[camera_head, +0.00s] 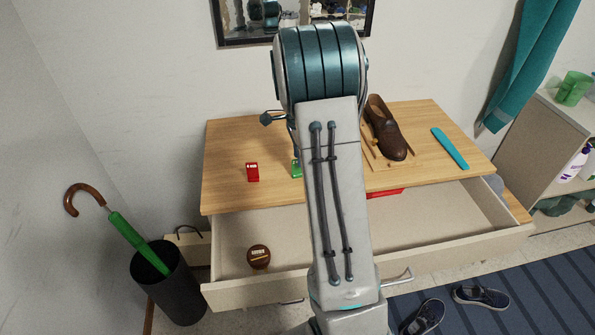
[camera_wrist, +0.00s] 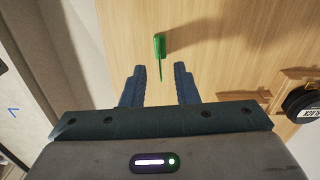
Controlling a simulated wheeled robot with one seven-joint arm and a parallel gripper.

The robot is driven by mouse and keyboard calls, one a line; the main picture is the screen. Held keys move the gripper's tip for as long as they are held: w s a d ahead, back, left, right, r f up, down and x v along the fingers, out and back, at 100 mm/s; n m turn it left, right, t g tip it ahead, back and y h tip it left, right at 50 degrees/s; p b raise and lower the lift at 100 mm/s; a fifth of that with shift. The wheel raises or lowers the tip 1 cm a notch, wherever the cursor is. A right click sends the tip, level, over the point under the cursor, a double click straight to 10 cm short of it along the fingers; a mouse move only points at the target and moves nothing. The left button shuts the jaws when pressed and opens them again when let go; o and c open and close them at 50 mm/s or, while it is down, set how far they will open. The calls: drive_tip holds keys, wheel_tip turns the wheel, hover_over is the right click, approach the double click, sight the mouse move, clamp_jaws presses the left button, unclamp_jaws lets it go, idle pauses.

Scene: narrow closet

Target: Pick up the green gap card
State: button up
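The green gap card (camera_head: 296,169) stands on the wooden dresser top, mostly hidden behind my arm in the head view. In the wrist view the green card (camera_wrist: 159,46) shows as a narrow upright shape with a thin tip pointing toward me. The card lies just beyond the fingertips, roughly centred on the gap.
A red card (camera_head: 252,172) stands left of the green one. A brown shoe (camera_head: 384,130) and a teal strip (camera_head: 450,149) lie to the right. The drawer (camera_head: 232,240) below is open, with a round brown tin (camera_head: 259,256) inside. An umbrella stand (camera_head: 168,288) is at left.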

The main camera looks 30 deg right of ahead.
drive_tip(key=f, duration=0.3)
drive_tip(key=f+p, duration=0.1)
drive_tip(key=shift+w+a+f, duration=0.1)
drive_tip(key=shift+a+f, duration=0.15)
drive_tip(key=shift+c, duration=0.4)
clamp_jaws()
drive_tip(key=shift+r, duration=0.1)
